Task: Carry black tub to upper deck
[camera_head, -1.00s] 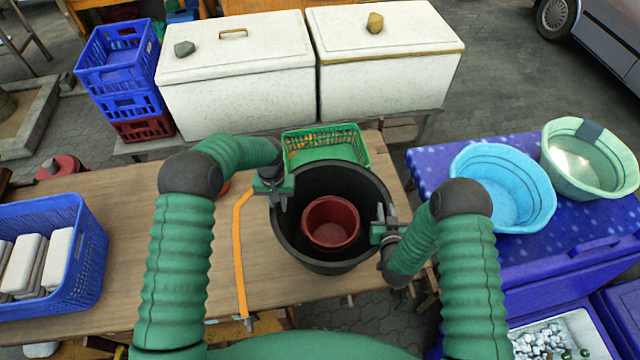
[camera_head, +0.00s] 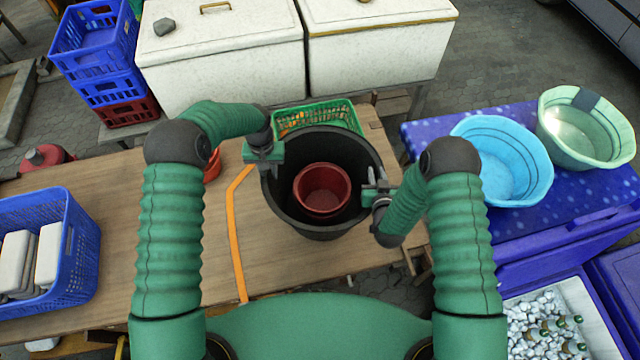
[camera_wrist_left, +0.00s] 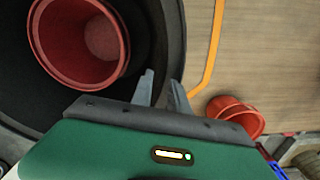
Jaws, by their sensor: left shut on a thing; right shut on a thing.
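The black tub (camera_head: 330,232) is a wide round vessel in the middle of the head view, over the right part of the wooden table. A smaller red bucket (camera_head: 322,190) sits inside it. My left gripper (camera_head: 268,166) is shut on the tub's left rim. In the left wrist view the fingers (camera_wrist_left: 163,92) straddle the rim, and the tub (camera_wrist_left: 150,40) and red bucket (camera_wrist_left: 80,40) fill the left side. My right gripper (camera_head: 372,186) is shut on the tub's right rim. Whether the tub's base touches the table is hidden.
A green basket (camera_head: 318,112) is just behind the tub. Two white chests (camera_head: 225,60) stand at the back. Blue and pale green basins (camera_head: 505,165) sit on a blue cloth at right. A blue crate (camera_head: 70,250) is at left. An orange strip (camera_head: 236,240) marks the table.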

